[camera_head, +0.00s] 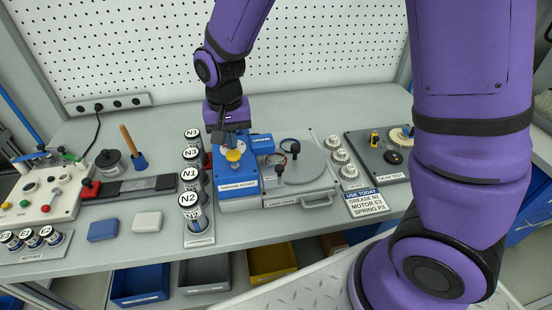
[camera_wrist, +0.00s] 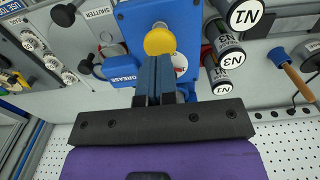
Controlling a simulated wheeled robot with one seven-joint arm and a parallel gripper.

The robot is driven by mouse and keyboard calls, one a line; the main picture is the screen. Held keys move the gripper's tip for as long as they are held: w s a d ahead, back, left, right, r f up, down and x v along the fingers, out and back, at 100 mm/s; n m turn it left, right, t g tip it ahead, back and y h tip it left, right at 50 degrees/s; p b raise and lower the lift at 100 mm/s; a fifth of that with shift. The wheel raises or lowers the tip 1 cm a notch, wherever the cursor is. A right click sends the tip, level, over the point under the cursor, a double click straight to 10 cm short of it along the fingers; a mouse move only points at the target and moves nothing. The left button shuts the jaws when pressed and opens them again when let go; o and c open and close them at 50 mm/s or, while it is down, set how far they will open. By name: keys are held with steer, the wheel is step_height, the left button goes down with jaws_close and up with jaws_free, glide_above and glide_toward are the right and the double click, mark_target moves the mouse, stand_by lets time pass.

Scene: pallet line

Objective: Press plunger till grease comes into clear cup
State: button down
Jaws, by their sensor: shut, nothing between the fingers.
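The yellow plunger knob (camera_head: 234,155) stands on top of the blue grease machine (camera_head: 238,180). In the wrist view the knob (camera_wrist: 159,41) lies right at the tips of my gripper (camera_wrist: 154,62). My gripper's fingers are shut together with nothing between them. In the head view my gripper (camera_head: 227,140) points down just above or against the knob; I cannot tell whether they touch. A small round white part with a red mark (camera_wrist: 180,63) shows beside the fingers. I cannot make out the clear cup or any grease for certain.
A rack of grease cartridges, including N2 (camera_head: 190,205), stands left of the machine. A grey plate with a round cover (camera_head: 302,166) is on its right. A sign (camera_head: 366,203) reads "Use today: grease N2, motor E3, spring P3". Blue (camera_head: 103,230) and white blocks lie farther left.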

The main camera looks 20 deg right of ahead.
mark_target(233, 153)
steer(key=shift+f, duration=0.15)
stand_by(0.4)
steer(key=shift+f, duration=2.2)
steer(key=shift+r, duration=3.85)
